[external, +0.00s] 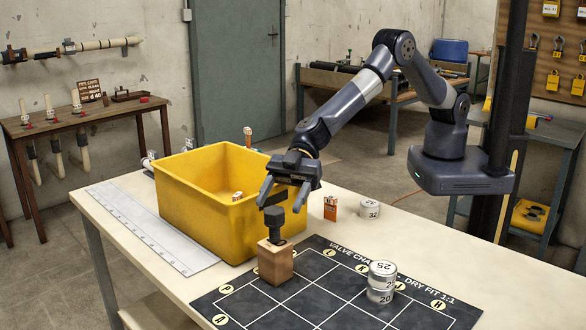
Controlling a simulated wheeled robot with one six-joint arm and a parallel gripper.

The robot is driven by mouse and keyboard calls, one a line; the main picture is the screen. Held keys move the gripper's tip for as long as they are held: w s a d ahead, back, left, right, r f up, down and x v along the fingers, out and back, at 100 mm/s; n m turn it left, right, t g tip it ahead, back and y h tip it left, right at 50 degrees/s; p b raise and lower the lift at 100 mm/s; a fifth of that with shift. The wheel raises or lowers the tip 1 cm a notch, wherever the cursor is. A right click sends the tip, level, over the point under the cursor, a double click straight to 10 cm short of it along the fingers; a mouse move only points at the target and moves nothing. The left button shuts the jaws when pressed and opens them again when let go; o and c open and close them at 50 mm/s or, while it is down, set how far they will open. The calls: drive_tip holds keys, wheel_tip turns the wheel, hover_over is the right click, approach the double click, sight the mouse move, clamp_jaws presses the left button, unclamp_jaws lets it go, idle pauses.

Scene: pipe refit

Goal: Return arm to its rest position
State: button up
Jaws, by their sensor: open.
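My arm reaches from the right over the table. My gripper (283,196) is open, its fingers pointing down and left. It hangs just above a dark cylindrical piece (274,220) that stands upright on a wooden block (275,262). Nothing shows between the fingertips. Whether a finger touches the dark piece cannot be told from this view. The block stands on the dark grid mat (310,290) near its upper left edge.
A yellow bin (195,222) stands left of my gripper, close to it. An orange box (330,208) and a can (369,209) stand behind. A white ruled strip (150,228) lies at the left.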

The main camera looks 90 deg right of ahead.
sight(274, 215)
drive_tip(key=p+x, duration=0.1)
drive_tip(key=x, duration=0.3)
drive_tip(key=shift+a+f, duration=0.2)
drive_tip(key=shift+f, duration=0.1)
wheel_tip(274, 215, up, 11)
drive_tip(key=shift+d+p, duration=0.1)
drive_tip(key=shift+p, duration=0.95)
drive_tip(key=shift+s+d+f+b, duration=0.15)
drive_tip(key=shift+s+d+b, duration=0.1)
drive_tip(key=shift+b, duration=0.3)
drive_tip(key=shift+s+d+f+m+t+h+b, duration=0.9)
drive_tip(key=shift+s+d+m+t+b, duration=0.85)
drive_tip(key=shift+s+d+b, duration=2.8)
drive_tip(key=f, duration=0.1)
drive_tip(key=d+f+b, duration=0.1)
drive_tip(key=f, duration=0.1)
drive_tip(key=w+f, duration=0.1)
drive_tip(key=f, duration=0.1)
drive_tip(key=shift+d+b, duration=0.35)
drive_tip(key=shift+b, duration=0.05)
